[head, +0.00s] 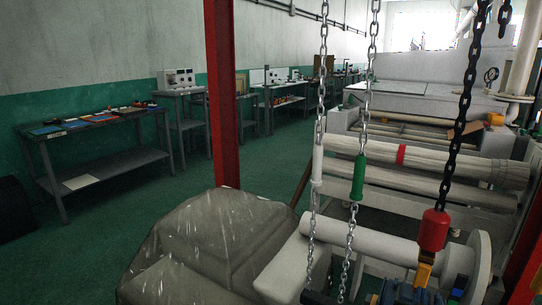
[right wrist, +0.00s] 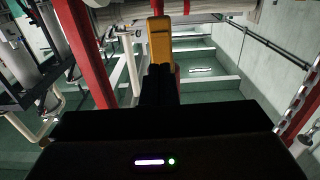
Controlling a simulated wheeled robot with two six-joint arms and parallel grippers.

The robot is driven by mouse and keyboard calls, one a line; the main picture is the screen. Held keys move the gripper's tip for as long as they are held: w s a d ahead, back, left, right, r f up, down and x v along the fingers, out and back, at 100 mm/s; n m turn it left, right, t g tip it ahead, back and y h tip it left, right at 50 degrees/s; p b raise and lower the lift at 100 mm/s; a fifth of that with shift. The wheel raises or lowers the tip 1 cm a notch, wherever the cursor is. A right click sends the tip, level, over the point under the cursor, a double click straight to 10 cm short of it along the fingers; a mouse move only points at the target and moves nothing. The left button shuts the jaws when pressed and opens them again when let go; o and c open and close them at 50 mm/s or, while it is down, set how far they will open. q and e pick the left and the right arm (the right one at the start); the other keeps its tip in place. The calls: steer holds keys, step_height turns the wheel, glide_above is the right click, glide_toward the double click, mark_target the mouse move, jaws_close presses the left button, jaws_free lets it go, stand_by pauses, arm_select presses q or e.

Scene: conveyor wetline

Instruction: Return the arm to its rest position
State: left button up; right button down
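My right gripper (head: 424,272) is at the bottom right of the head view, just below a red handle (head: 433,231) on a black chain (head: 468,110). Its dark body shows beneath a yellow-orange part that meets or overlaps the handle's lower end. In the right wrist view my two black fingers (right wrist: 159,80) lie close together, with a yellow-orange block (right wrist: 159,42) at their far end and a little red beside it. I cannot tell whether they grip anything. My left gripper cannot be made out in the head view.
Two steel chains hang left of the red handle, with a white handle (head: 317,166) and a green handle (head: 358,176). A red post (head: 223,90) stands left of centre. A grey covered heap (head: 215,240) and rollers (head: 360,247) lie close below. A workbench (head: 95,122) lines the left wall.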

steer(key=shift+v, duration=1.05)
